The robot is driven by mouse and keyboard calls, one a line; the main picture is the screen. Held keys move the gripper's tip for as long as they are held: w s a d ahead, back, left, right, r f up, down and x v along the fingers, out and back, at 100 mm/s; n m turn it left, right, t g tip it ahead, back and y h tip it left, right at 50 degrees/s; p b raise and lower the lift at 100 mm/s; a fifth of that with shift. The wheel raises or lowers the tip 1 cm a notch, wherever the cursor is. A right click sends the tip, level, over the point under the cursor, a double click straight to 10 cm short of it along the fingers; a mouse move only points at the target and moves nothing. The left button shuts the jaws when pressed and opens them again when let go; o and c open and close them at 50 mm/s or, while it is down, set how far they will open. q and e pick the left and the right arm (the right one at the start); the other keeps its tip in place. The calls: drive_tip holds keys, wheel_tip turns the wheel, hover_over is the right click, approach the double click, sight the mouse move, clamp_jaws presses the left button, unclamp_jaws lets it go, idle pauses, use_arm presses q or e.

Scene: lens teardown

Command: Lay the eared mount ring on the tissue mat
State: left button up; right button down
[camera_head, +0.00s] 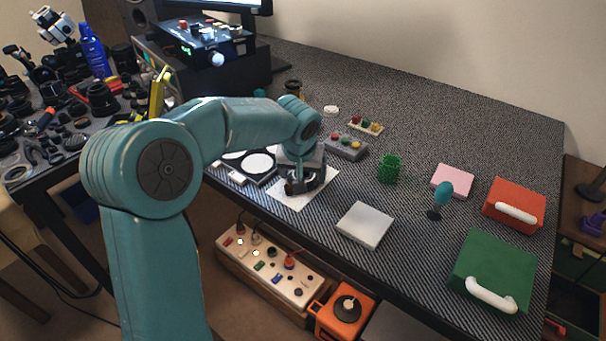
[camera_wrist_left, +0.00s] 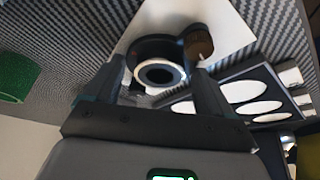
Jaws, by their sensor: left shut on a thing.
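My left gripper (camera_head: 297,185) points down over the white tissue mat (camera_head: 288,202), near the table's front edge. It is shut on the eared mount ring (camera_wrist_left: 138,49), a dark ring with a bright inner rim that sits between the two fingers in the left wrist view. The mat (camera_wrist_left: 222,22) shows behind and beside the ring there. A small brownish round patch shows next to the ring; I cannot tell whether it is part of it. I cannot tell whether the ring touches the mat. My right gripper is not in view.
A black tray with white round pads (camera_head: 258,162) lies left of the mat and also shows in the wrist view (camera_wrist_left: 250,107). A white box (camera_head: 365,225) stands to the right.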

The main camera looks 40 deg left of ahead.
use_arm(q)
drive_tip(key=shift+s+r, duration=0.1)
drive_tip(key=shift+r, duration=0.05)
drive_tip(key=o, duration=0.9)
drive_tip(key=shift+f, duration=0.2)
drive_tip(key=shift+r, duration=0.1)
drive_tip(key=shift+r, duration=0.3)
drive_tip(key=p+v, duration=0.2)
drive_tip(key=v, duration=0.9)
drive_tip(key=shift+s+d+r+p, duration=0.15)
drive_tip(key=shift+d+r+p, duration=0.05)
drive_tip(key=shift+r+p, duration=0.1)
drive_tip(key=shift+s+f, duration=0.1)
